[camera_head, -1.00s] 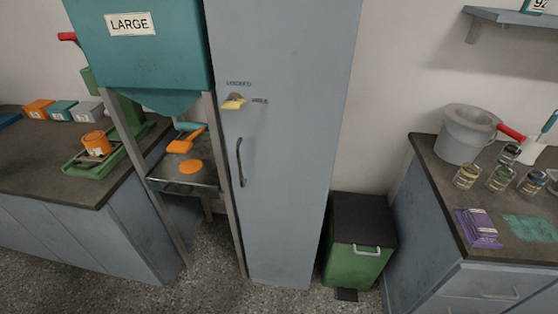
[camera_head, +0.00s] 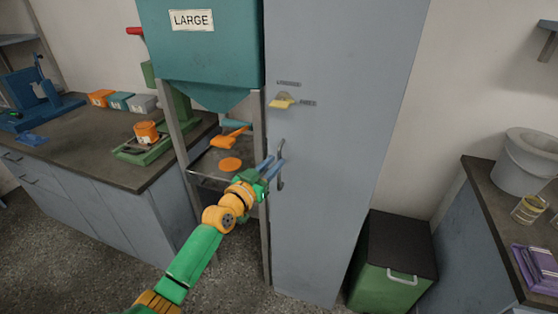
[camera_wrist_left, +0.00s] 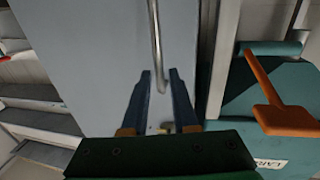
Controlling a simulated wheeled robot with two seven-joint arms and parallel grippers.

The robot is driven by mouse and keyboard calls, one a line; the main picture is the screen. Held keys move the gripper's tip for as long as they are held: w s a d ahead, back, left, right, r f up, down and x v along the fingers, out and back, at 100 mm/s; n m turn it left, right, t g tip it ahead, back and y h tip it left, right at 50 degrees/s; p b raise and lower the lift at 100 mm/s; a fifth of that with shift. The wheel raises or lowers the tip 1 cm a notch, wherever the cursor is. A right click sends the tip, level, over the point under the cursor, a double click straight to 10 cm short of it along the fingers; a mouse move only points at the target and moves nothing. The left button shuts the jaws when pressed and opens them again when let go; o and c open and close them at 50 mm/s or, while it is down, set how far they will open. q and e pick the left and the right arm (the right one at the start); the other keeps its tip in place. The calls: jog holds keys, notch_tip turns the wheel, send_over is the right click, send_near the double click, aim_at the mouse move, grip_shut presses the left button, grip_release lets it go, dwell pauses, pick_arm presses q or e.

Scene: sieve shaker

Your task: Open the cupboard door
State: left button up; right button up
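The tall grey-blue cupboard door (camera_head: 330,130) appears closed in the head view. Its dark vertical bar handle (camera_head: 281,165) is near the door's left edge. A yellow knob (camera_head: 281,101) sits above the handle between small labels too blurred to read surely. My left gripper (camera_head: 273,166) is at the handle, with its blue fingers pointing toward the door. In the left wrist view its fingers (camera_wrist_left: 160,75) are apart, and the end of the handle (camera_wrist_left: 157,45) shows between the fingertips. I cannot tell whether they touch it. My right gripper is not in view.
Left of the cupboard stands a teal hopper (camera_head: 200,55) on metal legs, close to my left arm. A green bin (camera_head: 390,285) with a dark lid stands on the floor right of the cupboard. A counter (camera_head: 480,215) is at the far right.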

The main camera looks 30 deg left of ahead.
aim_at(278, 160)
pick_arm(q)
jog(key=shift+w+f, duration=0.2)
jog(key=shift+w, duration=1.05)
jog(key=shift+w+r+b, duration=0.1)
jog(key=shift+w+b, duration=0.2)
jog(key=shift+w, duration=0.1)
grip_shut()
